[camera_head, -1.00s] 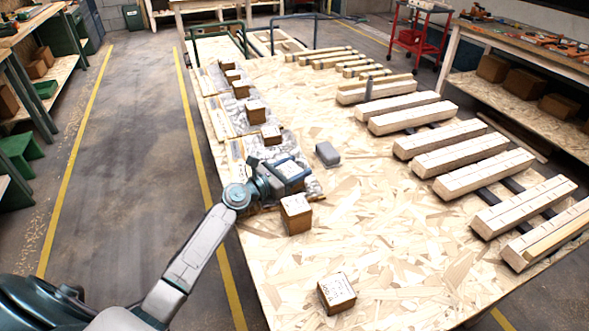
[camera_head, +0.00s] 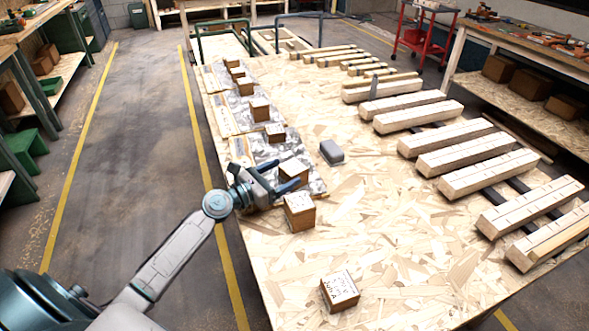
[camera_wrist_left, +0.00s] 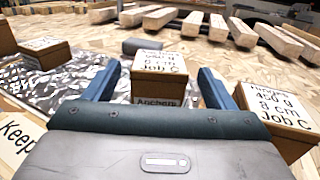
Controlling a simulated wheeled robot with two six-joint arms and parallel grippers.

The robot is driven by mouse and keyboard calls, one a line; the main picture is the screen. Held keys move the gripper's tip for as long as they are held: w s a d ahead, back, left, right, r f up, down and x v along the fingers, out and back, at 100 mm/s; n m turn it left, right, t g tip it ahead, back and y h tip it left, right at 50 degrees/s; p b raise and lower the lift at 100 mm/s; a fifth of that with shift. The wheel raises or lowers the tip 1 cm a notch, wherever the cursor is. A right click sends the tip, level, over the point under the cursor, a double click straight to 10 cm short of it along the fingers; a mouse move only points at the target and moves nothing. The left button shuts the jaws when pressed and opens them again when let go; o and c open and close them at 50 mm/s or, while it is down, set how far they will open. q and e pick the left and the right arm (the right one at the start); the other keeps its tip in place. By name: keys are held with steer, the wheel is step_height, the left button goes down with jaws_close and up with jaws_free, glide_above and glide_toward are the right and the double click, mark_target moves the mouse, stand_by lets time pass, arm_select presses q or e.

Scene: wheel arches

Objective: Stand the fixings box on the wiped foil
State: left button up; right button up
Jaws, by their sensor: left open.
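Crinkled silver foil (camera_head: 316,184) lies in a strip along the left side of the chipboard table; it also shows in the wrist view (camera_wrist_left: 75,85). A small brown box labelled "Anchors", 6 cm, Job C (camera_head: 295,168) stands upright on the near foil. It also shows in the wrist view (camera_wrist_left: 158,72). My left gripper (camera_head: 284,176) is open, just left of this box, its blue fingers spread to either side of it. The box's lower edge is hidden behind the gripper. My right gripper is out of view.
A box labelled "Hinges" (camera_head: 300,212) stands close on the near side. Another box (camera_head: 339,291) stands near the front. Several boxes line the foil farther back. A grey block (camera_head: 331,152) lies to the right, with timber pieces (camera_head: 487,172) beyond.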

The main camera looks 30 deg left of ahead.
arm_select(q)
steer(key=b+v, duration=0.1)
steer(key=v, duration=0.4)
steer(key=shift+f, duration=0.1)
steer(key=shift+s+a, duration=0.2)
steer(key=shift+s, duration=0.2)
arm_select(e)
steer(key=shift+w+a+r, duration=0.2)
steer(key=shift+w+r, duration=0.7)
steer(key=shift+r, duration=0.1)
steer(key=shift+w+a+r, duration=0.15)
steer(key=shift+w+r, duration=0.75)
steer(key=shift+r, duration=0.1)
